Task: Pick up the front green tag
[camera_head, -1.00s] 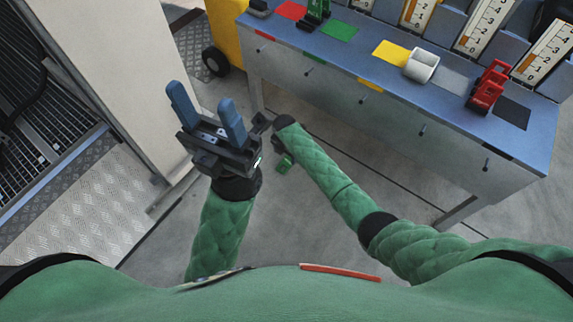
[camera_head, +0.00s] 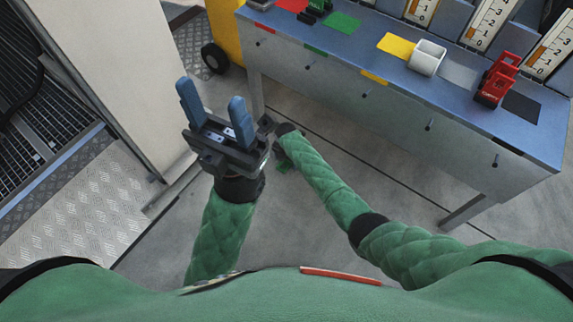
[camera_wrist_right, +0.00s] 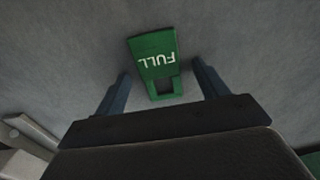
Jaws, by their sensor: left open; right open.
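A green tag (camera_wrist_right: 153,50) with the white word FULL and a square opening lies on the grey floor in the right wrist view. My right gripper (camera_wrist_right: 160,75) is open, with one blue finger on each side of the tag's lower end; I cannot tell how high above it they are. In the head view only a small green part of the tag (camera_head: 283,168) shows beside my right wrist, and the right fingers are hidden there. My left gripper (camera_head: 212,108) is open and empty, its blue fingers pointing up in the picture, well above the floor.
A blue-topped bench (camera_head: 400,75) with drawers stands at the upper right. It holds a white roll (camera_head: 427,57), a red object (camera_head: 496,80), coloured patches and gauges. A pale wall panel (camera_head: 105,75) and metal flooring are at left. Floor below the bench is open.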

